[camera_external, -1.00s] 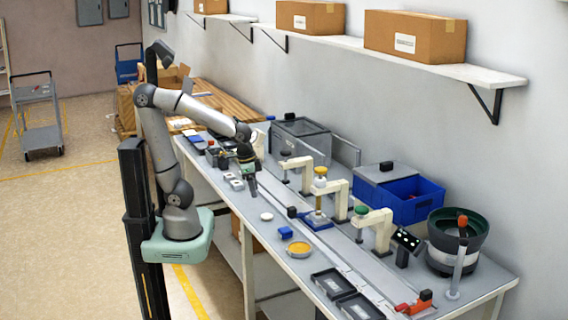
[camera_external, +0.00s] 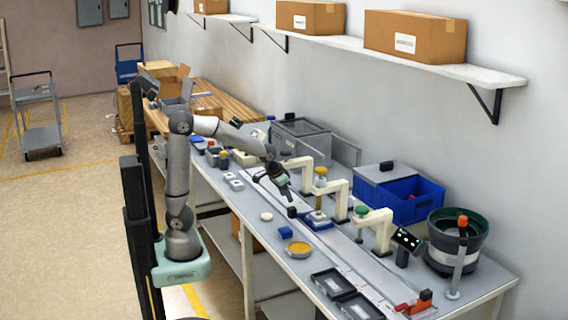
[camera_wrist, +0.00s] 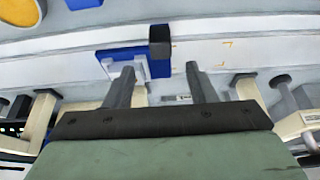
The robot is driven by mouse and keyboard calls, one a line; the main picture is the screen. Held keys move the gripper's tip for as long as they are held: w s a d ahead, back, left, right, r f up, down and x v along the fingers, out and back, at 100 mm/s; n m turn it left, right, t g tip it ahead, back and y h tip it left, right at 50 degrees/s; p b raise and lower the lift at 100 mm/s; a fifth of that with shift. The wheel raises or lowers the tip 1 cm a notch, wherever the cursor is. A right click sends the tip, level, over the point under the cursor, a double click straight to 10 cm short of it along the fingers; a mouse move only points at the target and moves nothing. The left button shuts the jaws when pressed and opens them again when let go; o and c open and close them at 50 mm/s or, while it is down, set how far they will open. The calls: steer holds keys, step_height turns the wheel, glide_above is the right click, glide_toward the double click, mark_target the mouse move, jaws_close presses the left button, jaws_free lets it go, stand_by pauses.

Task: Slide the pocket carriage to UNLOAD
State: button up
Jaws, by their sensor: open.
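The pocket carriage is a blue block (camera_external: 318,222) on the pale rail along the bench, with a black knob (camera_external: 291,212) at its near-left side. In the wrist view, the blue carriage (camera_wrist: 125,54) carries a pale pocket part, and the black knob (camera_wrist: 159,40) stands beyond and between the fingertips. My gripper (camera_external: 289,197) is tilted above the rail, just over the knob. In the wrist view, its two fingers (camera_wrist: 160,72) are spread with nothing between them. I cannot tell any exact gap to the knob. No UNLOAD mark is readable.
Cream press stations (camera_external: 337,195) line the wall side of the rail, close to the gripper. A yellow dish (camera_external: 299,249), a blue block (camera_external: 285,232) and a white disc (camera_external: 266,217) lie on the front side. Black trays (camera_external: 331,283) and a bowl feeder (camera_external: 457,243) are at right.

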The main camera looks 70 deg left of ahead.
mark_target(292, 207)
steer(key=b+x, duration=0.1)
steer(key=x, duration=0.7)
steer(key=shift+w+f, duration=0.15)
steer(key=shift+f, duration=0.2)
jaws_close()
